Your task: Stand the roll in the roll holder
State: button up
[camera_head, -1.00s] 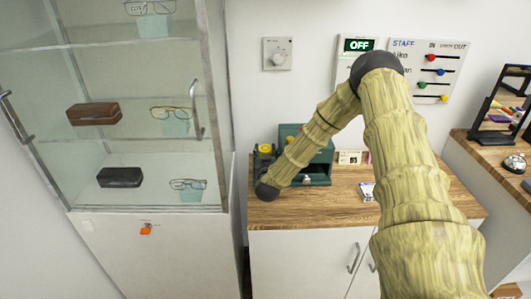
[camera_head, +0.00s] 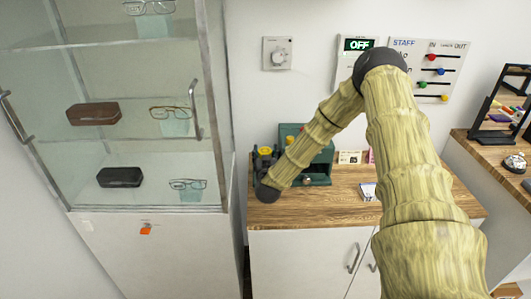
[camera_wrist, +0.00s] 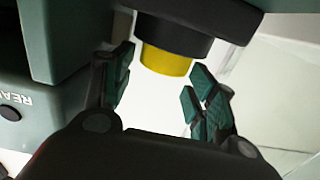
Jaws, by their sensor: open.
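My gripper (camera_wrist: 160,78) is open in the wrist view, its dark green finger pads apart. A short cylinder with a black body and a yellow end (camera_wrist: 165,60) lies at the far end of the gap between them. The left pad looks close to it, but I cannot tell whether either touches. In the head view my gripper is at the left end of the wooden counter, mostly hidden by my arm; a yellow-topped dark thing (camera_head: 265,151) shows there. A dark green device (camera_head: 320,170) stands just right of it. I cannot clearly identify the roll or roll holder.
The green device, with partly cut-off lettering (camera_wrist: 14,101), is close to my gripper's left in the wrist view. A glass cabinet (camera_head: 150,120) stands left of the wooden counter (camera_head: 320,212). The counter's front is clear.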

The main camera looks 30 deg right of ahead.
jog(key=b+v, duration=0.2)
jog(key=v, duration=0.8)
jog(key=shift+s+a, duration=0.2)
jog(key=shift+a, duration=0.05)
jog(key=shift+r, duration=0.2)
